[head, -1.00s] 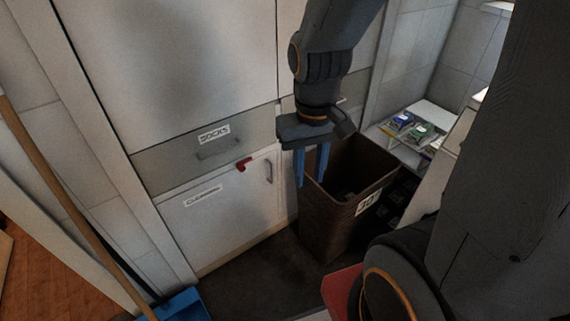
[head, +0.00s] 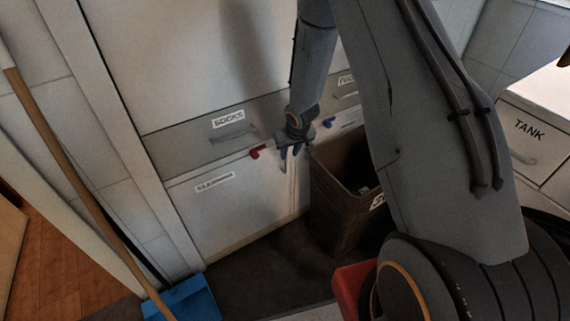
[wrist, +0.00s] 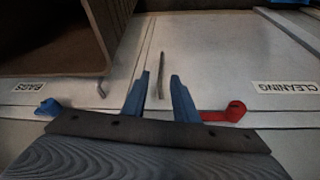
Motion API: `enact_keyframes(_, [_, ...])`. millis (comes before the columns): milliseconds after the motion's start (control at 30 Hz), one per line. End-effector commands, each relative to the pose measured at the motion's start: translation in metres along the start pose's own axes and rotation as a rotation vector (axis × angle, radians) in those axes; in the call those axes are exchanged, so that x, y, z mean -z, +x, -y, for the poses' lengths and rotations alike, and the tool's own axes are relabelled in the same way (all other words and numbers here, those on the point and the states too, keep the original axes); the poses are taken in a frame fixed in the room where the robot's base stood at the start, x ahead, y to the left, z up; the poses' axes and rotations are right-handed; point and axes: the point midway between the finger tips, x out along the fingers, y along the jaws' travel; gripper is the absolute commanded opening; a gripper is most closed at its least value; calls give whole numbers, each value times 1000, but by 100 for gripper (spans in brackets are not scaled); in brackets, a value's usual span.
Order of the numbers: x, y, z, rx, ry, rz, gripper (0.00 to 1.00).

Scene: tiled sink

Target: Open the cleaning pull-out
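The cleaning pull-out (head: 230,210) is a white front with a "CLEANING" label, below the grey socks drawer. It looks closed, and its label also shows at the right in the wrist view (wrist: 286,88). A red hook (head: 260,152) sits at its top edge. My gripper (head: 289,160) is in front of its upper right part. In the wrist view my blue fingers (wrist: 160,92) are apart, with the thin bar handle (wrist: 161,76) showing between and beyond their tips. I cannot tell whether they touch it. In the head view the handle is hidden behind my gripper.
A brown wicker basket (head: 335,205) stands on the floor just right of the pull-out. A front labelled "RAGS" (wrist: 27,87) with a blue hook (wrist: 48,107) adjoins it. A blue dustpan (head: 190,298) and wooden broom handle (head: 80,160) are at the left. Dark floor lies free in front.

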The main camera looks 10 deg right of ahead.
Motion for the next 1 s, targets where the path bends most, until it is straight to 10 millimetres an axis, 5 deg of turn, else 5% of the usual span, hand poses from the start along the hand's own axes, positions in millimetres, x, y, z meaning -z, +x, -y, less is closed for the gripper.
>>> enact_keyframes(600, [1,78,3,12,-5,-10,26])
enact_keyframes(1000, [2,92,3,11,-4,-11,26])
